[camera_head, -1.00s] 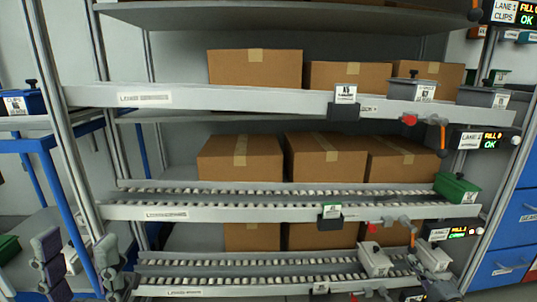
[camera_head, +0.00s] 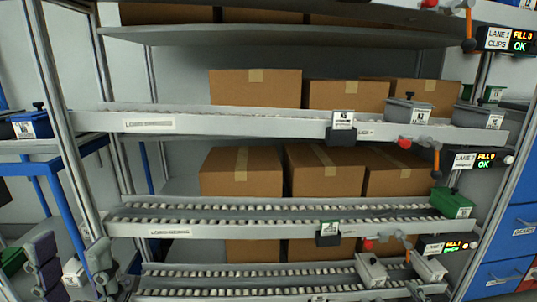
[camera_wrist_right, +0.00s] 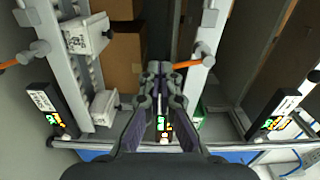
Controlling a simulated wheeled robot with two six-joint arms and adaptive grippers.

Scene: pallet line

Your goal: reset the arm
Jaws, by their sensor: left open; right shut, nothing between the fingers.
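My left gripper (camera_head: 72,262) is at the lower left of the head view, its two fingers spread apart with nothing between them. It is in front of the left end of the rack, beside the blue frame. My right gripper (camera_wrist_right: 160,72) is in the middle of the right wrist view, its fingers closed together and empty. It points toward the rack, between a roller lane on the left and a grey rail on the right. I cannot clearly make out the right gripper in the head view.
The rack's lanes hold brown cartons (camera_head: 240,172). Grey bins (camera_head: 408,110) and a green bin (camera_head: 452,203) sit at the right end. Lane displays (camera_head: 507,40) and orange-handled levers (camera_head: 437,160) stick out there. In the wrist view, a crossbar (camera_wrist_right: 230,147) and displays (camera_wrist_right: 272,115) are close to the gripper.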

